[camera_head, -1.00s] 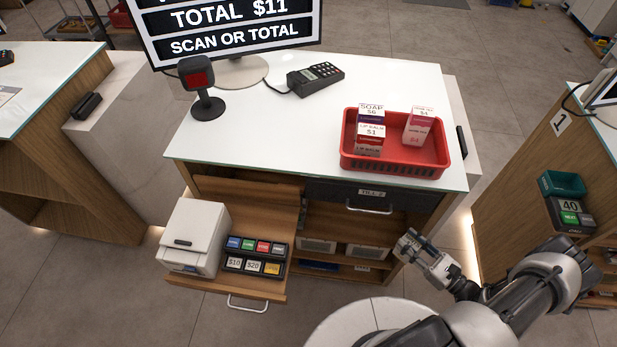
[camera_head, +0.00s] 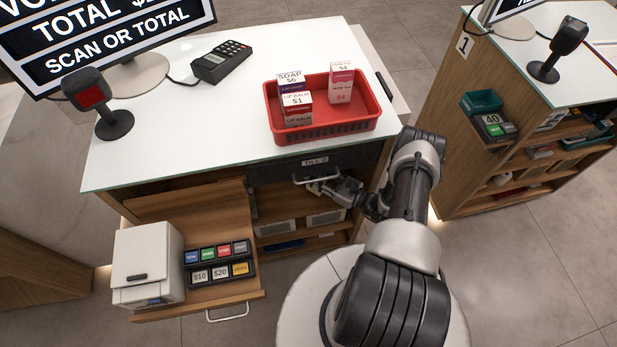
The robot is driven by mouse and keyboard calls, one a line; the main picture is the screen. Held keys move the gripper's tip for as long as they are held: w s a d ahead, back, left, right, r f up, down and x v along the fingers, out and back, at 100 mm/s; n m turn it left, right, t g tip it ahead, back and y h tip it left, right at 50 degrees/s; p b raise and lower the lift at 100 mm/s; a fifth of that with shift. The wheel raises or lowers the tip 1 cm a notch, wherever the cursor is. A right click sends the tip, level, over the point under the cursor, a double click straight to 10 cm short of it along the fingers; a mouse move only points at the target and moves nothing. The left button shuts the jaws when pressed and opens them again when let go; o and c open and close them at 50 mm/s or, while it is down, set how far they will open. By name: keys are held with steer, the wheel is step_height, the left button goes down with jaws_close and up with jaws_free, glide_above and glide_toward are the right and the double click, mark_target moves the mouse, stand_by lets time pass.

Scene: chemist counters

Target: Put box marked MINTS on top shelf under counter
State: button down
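No box with a readable MINTS label shows. My gripper (camera_head: 325,187) is at the front of the counter, just below the handle of the TILL 2 drawer (camera_head: 315,162), by the opening under the counter. The gripper is small and partly hidden by its own wrist, so I cannot tell whether its fingers are open, shut or hold something. The top shelf under the counter (camera_head: 280,207) shows as a brown wooden surface, partly hidden by the gripper and the pulled-out drawer.
A red tray (camera_head: 335,130) on the white counter (camera_head: 200,125) holds a SOAP box (camera_head: 290,84), a LIP BALM box (camera_head: 297,108) and a pink box (camera_head: 341,85). A pulled-out drawer (camera_head: 215,292) with a white printer (camera_head: 147,262) blocks the left front. White bins (camera_head: 325,218) sit below.

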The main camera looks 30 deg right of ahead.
steer(key=x, duration=0.3)
steer(key=shift+d+f+b, duration=0.1)
steer(key=shift+f+b, duration=0.95)
steer(key=shift+f, duration=0.65)
steer(key=shift+f, duration=0.2)
steer(key=c, duration=1.2)
jaws_free()
steer(key=shift+r, duration=0.15)
steer(key=shift+s+d, duration=0.2)
steer(key=shift+s, duration=0.15)
steer(key=p+v, duration=0.1)
steer(key=v, duration=1)
steer(key=shift+s+p, duration=0.2)
steer(key=shift+p, duration=0.2)
